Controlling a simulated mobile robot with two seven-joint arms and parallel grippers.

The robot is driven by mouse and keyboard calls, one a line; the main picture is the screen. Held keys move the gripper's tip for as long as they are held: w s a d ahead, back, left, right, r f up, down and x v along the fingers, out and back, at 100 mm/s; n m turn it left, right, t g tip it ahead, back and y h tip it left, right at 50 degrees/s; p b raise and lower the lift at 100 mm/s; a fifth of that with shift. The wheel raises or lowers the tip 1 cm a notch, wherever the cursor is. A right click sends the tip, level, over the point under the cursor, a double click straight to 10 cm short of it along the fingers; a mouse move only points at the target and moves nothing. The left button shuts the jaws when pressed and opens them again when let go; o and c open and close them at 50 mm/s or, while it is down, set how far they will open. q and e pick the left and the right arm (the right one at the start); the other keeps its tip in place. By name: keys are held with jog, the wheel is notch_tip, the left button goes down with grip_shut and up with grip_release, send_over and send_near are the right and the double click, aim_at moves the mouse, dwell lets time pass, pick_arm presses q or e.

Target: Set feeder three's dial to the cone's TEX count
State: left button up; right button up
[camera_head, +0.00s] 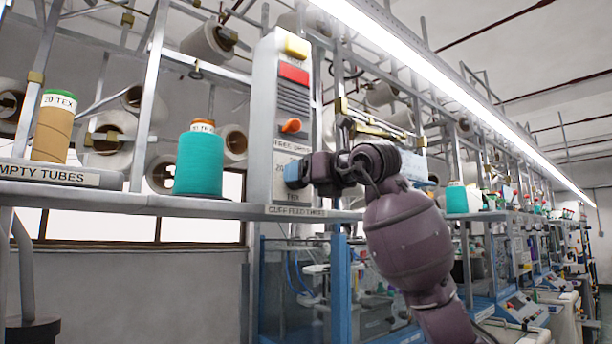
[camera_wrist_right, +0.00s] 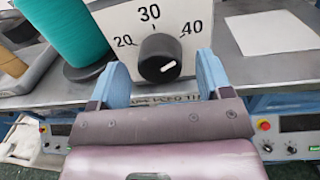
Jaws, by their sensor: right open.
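A black dial knob (camera_wrist_right: 160,58) sits on a white plate (camera_wrist_right: 113,20) marked 20, 30 and 40 in the right wrist view. A white mark shows low on the knob's face; which number it indicates is unclear. My right gripper (camera_wrist_right: 163,82) is open, its blue fingers on either side of the knob with gaps. In the head view, my right gripper (camera_head: 293,173) is in front of the feeder unit (camera_head: 262,120), hiding the dial. A teal cone (camera_head: 199,163) stands left of the unit; its orange-topped TEX label is too small to read surely. It also shows in the wrist view (camera_wrist_right: 65,30).
The unit carries yellow (camera_head: 296,46) and red (camera_head: 293,73) blocks and an orange lever (camera_head: 291,125). Metal posts rise around the shelf (camera_head: 150,204).

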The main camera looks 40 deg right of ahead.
pick_arm(q)
jog(key=shift+w+r, duration=0.15)
jog(key=shift+w, duration=0.05)
pick_arm(e)
jog(key=shift+w, duration=0.2)
jog(key=c, duration=0.9)
pick_arm(q)
jog(key=shift+s, duration=0.2)
jog(key=shift+s, duration=0.1)
jog(key=shift+w+r+p, duration=0.25)
jog(key=shift+r+p, duration=0.55)
jog(key=shift+r, duration=0.2)
jog(key=shift+w+r+p, duration=0.2)
jog(key=shift+r+p, duration=0.6)
jog(key=shift+r, duration=0.15)
pick_arm(e)
jog(key=shift+a+n+h, duration=0.15)
jog(key=shift+n+h, duration=0.25)
jog(key=shift+n, duration=5.3)
